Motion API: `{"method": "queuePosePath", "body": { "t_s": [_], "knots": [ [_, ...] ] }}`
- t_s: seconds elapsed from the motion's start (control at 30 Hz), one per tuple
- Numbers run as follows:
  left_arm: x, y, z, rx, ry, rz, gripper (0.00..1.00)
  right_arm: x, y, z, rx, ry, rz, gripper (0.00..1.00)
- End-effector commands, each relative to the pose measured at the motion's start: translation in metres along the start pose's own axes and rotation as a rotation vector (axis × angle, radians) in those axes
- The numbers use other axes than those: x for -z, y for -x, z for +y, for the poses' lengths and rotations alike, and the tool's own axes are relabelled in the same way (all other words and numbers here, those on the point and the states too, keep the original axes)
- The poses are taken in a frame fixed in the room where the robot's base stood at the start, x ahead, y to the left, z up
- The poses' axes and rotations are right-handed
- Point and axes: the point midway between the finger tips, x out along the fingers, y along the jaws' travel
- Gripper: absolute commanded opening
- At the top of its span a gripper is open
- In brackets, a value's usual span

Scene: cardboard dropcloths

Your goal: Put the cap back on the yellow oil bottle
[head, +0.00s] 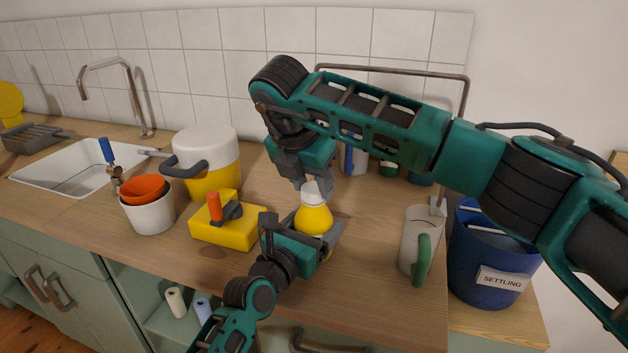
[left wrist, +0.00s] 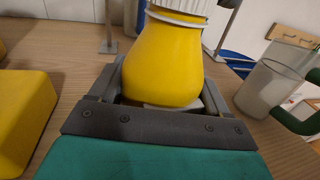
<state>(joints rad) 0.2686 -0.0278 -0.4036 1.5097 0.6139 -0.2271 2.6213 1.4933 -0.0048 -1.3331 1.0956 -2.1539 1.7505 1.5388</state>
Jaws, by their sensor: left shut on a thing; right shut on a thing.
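The yellow oil bottle (head: 314,220) stands upright at the front of the wooden counter. My left gripper (head: 310,236) is shut around its lower body; the left wrist view shows the yellow bottle (left wrist: 165,62) between the fingers. The white ribbed cap (left wrist: 187,7) is at the bottle's neck, above a pale ring, cut off by the top edge. In the head view the cap (head: 319,188) is partly hidden by my right gripper (head: 317,182), which is shut on it from above. I cannot tell whether the cap is fully seated.
A yellow block (head: 228,232) with an orange-handled tool lies left of the bottle. Nested orange and white pots (head: 150,217) and a yellow cooler (head: 212,184) stand farther left. A clear jug (head: 412,240) and a blue SETTLING bucket (head: 490,262) stand right.

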Motion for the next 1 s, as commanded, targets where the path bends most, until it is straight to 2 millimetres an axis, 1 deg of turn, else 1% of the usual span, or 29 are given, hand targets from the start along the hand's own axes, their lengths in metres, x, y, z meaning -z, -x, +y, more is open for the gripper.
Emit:
{"method": "queuePosePath", "body": {
  "t_s": [0.03,0.1,0.2,0.3,0.4,0.5,0.77,0.8,1.0],
  "knots": [
    [0.0004,0.0001,-0.0003,0.001,-0.002,0.001,0.00,0.0003,0.0009,0.0025,0.047,-0.107,-0.003,0.20],
    [0.0004,0.0001,-0.0004,0.001,-0.003,0.001,0.00,-0.0001,0.0010,0.0033,0.104,-0.247,-0.003,0.20],
    [0.0004,0.0001,-0.0006,0.001,-0.003,0.001,0.00,-0.0006,0.0006,0.0041,0.168,-0.405,-0.003,0.20],
    [0.0005,0.0001,-0.0008,0.001,-0.003,0.001,0.00,-0.0017,0.0003,0.0043,0.212,-0.514,-0.003,0.20],
    [0.0005,0.0001,-0.0010,0.002,-0.003,0.001,0.00,-0.0018,0.0001,0.0039,0.239,-0.583,-0.004,0.20],
    [0.0005,0.0001,-0.0010,0.002,-0.003,0.001,0.00,-0.0016,0.0000,0.0035,0.251,-0.612,-0.004,0.20],
    [0.0006,0.0001,-0.0008,0.001,-0.002,0.001,0.00,-0.0017,-0.0001,0.0033,0.252,-0.614,-0.004,0.20],
    [0.0006,0.0001,-0.0008,0.001,-0.002,0.001,0.00,-0.0017,-0.0001,0.0033,0.252,-0.613,-0.004,0.48],
    [0.0006,0.0001,-0.0006,0.001,-0.001,0.002,0.00,-0.0015,-0.0002,0.0033,0.252,-0.612,-0.003,0.67]
  ]
}}
